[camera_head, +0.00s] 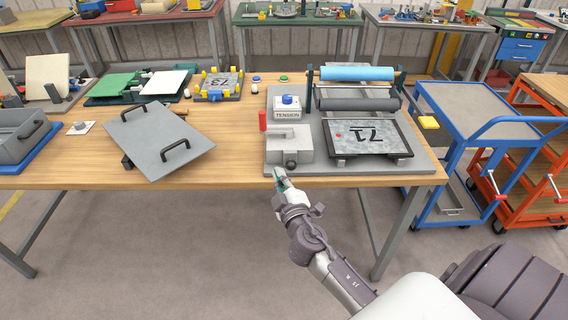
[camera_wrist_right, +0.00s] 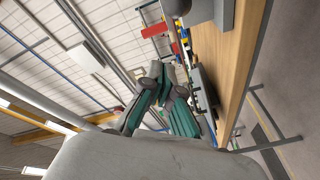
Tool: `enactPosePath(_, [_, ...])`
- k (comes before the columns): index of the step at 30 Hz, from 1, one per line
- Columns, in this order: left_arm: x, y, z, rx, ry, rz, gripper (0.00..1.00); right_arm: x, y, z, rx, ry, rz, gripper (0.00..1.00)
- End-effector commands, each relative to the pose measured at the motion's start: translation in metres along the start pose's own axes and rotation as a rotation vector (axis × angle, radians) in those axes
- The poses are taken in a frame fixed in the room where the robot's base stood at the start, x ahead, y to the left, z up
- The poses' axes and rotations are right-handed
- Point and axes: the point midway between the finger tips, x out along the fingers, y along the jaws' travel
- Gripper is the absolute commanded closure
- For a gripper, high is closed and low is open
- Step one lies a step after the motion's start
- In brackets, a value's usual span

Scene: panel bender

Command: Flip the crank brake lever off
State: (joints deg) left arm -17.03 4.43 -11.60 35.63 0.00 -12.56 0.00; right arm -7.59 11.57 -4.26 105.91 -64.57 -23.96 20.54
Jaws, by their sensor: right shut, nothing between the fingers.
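My right gripper (camera_head: 279,175) is shut and empty at the front edge of the wooden table, just in front of a grey box (camera_head: 286,140) with a dark round knob (camera_head: 291,160) on its front. Whether it touches the box I cannot tell. Its teal fingers also show in the right wrist view (camera_wrist_right: 162,88). A red cylinder (camera_head: 263,120) stands behind the box's left side. The box sits on a grey base plate (camera_head: 425,163) with a blue-capped TENSION unit (camera_head: 288,108). I cannot clearly make out a crank brake lever. My left gripper is not in view.
A tilted grey panel with two black handles (camera_head: 158,142) lies to the left. A blue cart (camera_head: 470,125) stands to the right.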

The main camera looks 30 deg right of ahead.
Motion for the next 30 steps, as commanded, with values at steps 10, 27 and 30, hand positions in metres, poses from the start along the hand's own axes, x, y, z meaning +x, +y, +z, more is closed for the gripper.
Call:
enactPosePath(10, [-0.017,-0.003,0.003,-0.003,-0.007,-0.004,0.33,0.076,0.003,-0.002,-0.002,0.001,0.001,1.0])
enactPosePath(27, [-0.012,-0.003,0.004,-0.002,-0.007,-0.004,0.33,0.06,0.0,0.038,0.0,0.001,-0.001,1.0])
enactPosePath(30, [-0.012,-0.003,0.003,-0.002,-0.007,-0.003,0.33,0.06,0.0,0.038,0.0,0.001,-0.001,1.0])
